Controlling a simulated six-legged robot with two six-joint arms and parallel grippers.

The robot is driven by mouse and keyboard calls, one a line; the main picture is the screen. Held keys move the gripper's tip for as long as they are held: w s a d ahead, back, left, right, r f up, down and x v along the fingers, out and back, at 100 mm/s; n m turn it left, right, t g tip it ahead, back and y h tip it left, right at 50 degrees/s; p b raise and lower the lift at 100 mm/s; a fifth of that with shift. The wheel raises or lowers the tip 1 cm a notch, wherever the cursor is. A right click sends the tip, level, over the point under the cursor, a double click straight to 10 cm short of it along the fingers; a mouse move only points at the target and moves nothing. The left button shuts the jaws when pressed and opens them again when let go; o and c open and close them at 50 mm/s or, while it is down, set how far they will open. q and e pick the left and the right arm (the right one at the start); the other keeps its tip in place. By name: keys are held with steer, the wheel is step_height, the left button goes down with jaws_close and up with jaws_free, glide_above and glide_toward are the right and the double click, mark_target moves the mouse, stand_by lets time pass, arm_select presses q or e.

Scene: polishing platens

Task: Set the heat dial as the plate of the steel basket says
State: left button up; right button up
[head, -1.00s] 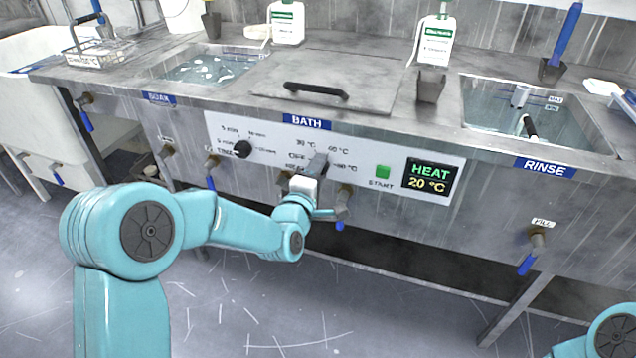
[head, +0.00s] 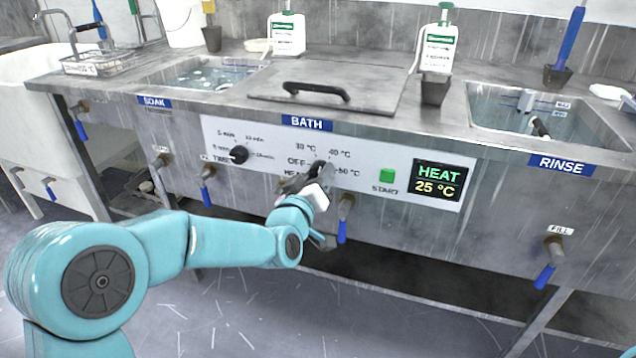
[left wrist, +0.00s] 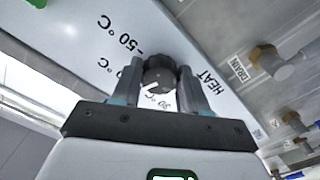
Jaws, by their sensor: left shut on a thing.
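The dark heat dial (head: 319,167) is on the white bath panel, mostly hidden by my left gripper (head: 311,180) in the head view. In the left wrist view the dial (left wrist: 158,72) sits between the two fingers of my left gripper (left wrist: 158,88), which is shut on it. Its white mark points lower left there, around the 30 and 40 °C labels; I cannot tell exactly where. The display (head: 439,186) reads HEAT 25 °C. The steel wire basket (head: 100,60) stands at the far left; its plate (head: 82,68) is too small to read. My right gripper is out of view.
A black time dial (head: 239,155) is left of the heat dial and a green start button (head: 387,176) is right of it. Blue-handled taps (head: 342,230) project below the panel. The bath lid (head: 350,92) is closed. Bottles stand behind it.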

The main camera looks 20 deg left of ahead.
arm_select(q)
steer(key=m+b, duration=0.1)
steer(key=m, duration=0.6)
steer(key=shift+a, duration=0.15)
steer(key=m, duration=0.4)
steer(key=shift+r+m+p, duration=0.1)
steer(key=shift+m+p, duration=0.25)
steer(key=shift+m, duration=1.55)
steer(key=o, duration=1.1)
steer(key=shift+c, duration=0.2)
steer(key=s+p, duration=0.2)
steer(key=s, duration=1.4)
steer(key=shift+s+a, duration=0.15)
steer(key=shift+a, duration=0.2)
